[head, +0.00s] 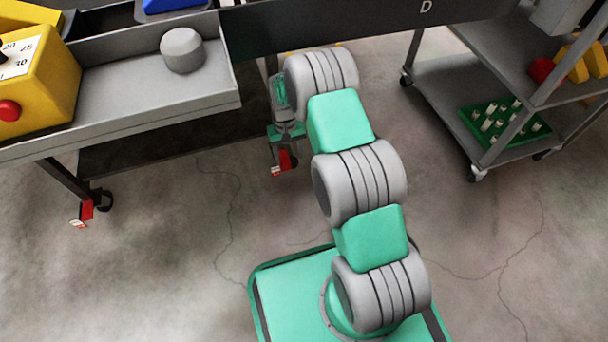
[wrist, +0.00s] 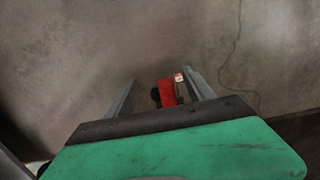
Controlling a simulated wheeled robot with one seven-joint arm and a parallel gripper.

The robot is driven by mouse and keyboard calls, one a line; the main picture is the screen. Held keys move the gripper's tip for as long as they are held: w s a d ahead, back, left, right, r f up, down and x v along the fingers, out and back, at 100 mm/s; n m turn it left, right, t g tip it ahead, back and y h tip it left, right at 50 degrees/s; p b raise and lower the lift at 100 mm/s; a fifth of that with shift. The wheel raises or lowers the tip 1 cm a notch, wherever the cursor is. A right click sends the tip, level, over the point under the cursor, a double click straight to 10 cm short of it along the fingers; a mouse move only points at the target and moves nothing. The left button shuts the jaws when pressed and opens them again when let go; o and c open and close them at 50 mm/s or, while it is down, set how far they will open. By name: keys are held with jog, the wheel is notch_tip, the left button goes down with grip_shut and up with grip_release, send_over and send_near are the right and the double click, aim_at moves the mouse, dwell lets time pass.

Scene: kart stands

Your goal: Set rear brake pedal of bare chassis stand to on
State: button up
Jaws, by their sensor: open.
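A red brake pedal (head: 287,161) is at a caster low under the right end of the dark stand at left. My gripper (head: 284,150) points down over it, partly covering the pedal and caster. In the wrist view my gripper (wrist: 163,80) is open, and the red pedal (wrist: 167,92) shows between its two grey fingers. A small red-and-white tag (wrist: 179,77) and a dark wheel (wrist: 155,97) are beside the pedal. I cannot tell whether the fingers touch the pedal, or whether it is on or off. Another red pedal (head: 87,209) is at the stand's left caster.
The stand carries a grey tray (head: 150,103) with a grey knob (head: 182,50) and a yellow box (head: 38,85). A dark panel marked D (head: 370,22) spans the top. A grey shelf cart (head: 440,88) stands at right. The concrete floor (head: 170,270) in front is clear.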

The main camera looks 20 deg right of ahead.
jog(key=s+r+g, duration=0.2)
jog(key=s+r, duration=0.9)
jog(key=s, duration=0.5)
jog(key=shift+s+r, duration=0.15)
jog(key=shift+s, duration=0.25)
